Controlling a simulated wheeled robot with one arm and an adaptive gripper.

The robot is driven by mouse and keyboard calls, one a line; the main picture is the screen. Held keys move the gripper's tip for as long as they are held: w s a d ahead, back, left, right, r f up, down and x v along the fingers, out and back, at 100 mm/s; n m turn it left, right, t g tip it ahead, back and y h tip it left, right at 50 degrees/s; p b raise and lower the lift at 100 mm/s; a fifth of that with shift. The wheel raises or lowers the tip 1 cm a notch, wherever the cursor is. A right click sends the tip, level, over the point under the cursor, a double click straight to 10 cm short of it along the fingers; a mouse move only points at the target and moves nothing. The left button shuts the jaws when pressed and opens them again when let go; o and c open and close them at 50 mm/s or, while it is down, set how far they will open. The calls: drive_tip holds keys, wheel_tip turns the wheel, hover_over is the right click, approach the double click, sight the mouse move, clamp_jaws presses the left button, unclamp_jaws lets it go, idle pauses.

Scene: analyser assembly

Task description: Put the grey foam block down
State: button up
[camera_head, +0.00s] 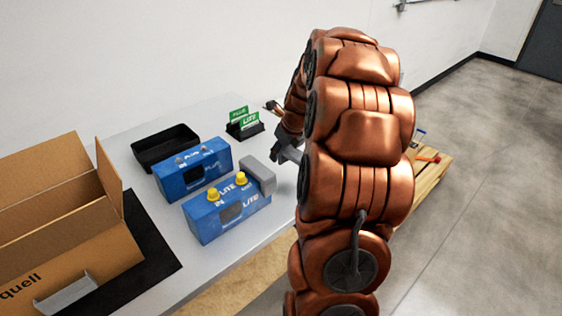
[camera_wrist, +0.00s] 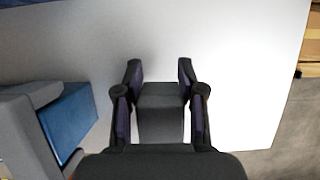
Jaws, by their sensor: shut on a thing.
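My gripper (camera_wrist: 158,76) is shut on a grey foam block (camera_wrist: 160,118), which sits between the two fingers in the wrist view. In the head view a small grey part of the held block (camera_head: 291,154) shows beside my arm, which hides the rest. It is over the grey table (camera_head: 226,112), to the right of the blue analysers. I cannot tell whether it touches the table. Another grey foam block (camera_head: 259,174) caps the right end of the front blue LITE analyser (camera_head: 230,212); it also shows at the left of the wrist view (camera_wrist: 35,92).
A second blue analyser (camera_head: 190,172) stands behind the LITE one. A black tray (camera_head: 165,149) and green cards in a holder (camera_head: 244,124) are at the back. An open cardboard box (camera_head: 70,254) stands left, on a black mat (camera_head: 148,268). A wooden pallet (camera_head: 432,178) is right of the table.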

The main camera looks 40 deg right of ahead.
sight(292, 150)
drive_tip(key=shift+f, duration=1.95)
drive_tip(key=shift+f, duration=0.1)
drive_tip(key=o, duration=1.1)
drive_tip(key=shift+o, duration=0.2)
drive_tip(key=v, duration=1.2)
drive_tip(key=shift+b, duration=0.3)
